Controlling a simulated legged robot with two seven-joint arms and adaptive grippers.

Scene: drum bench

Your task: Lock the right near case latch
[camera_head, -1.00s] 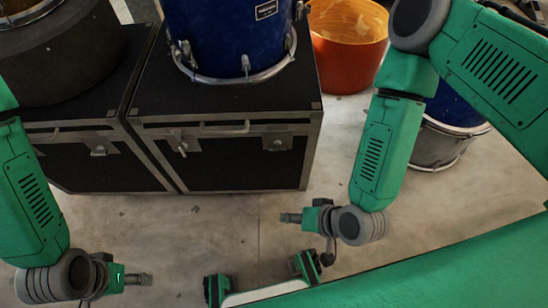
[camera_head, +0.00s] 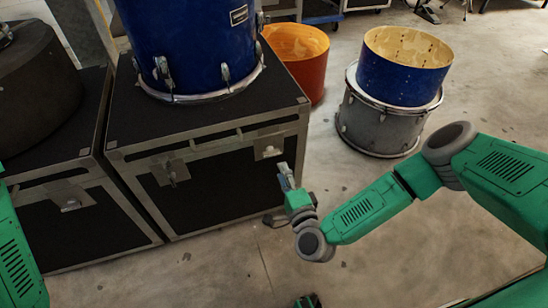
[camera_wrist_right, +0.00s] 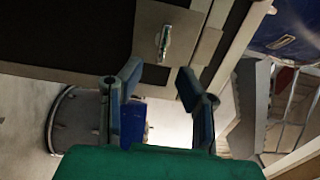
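The black case (camera_head: 225,190) with metal edges stands in the middle of the head view. Its front has a left latch (camera_head: 170,173) and a right latch (camera_head: 268,150) on metal plates. The right latch also shows in the right wrist view (camera_wrist_right: 163,42), on its pale plate ahead of my fingers. My right gripper (camera_head: 285,175) is just below and right of the right latch in the head view. In the right wrist view its fingers (camera_wrist_right: 158,80) are apart with nothing between them, and a gap to the latch shows. My left gripper is outside the head view.
A blue drum (camera_head: 190,45) stands on the case. A second black case (camera_head: 75,215) stands close on the left. An orange drum shell (camera_head: 298,65) and a blue shell (camera_head: 405,70) on a grey drum (camera_head: 375,125) stand behind. Bare floor lies in front.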

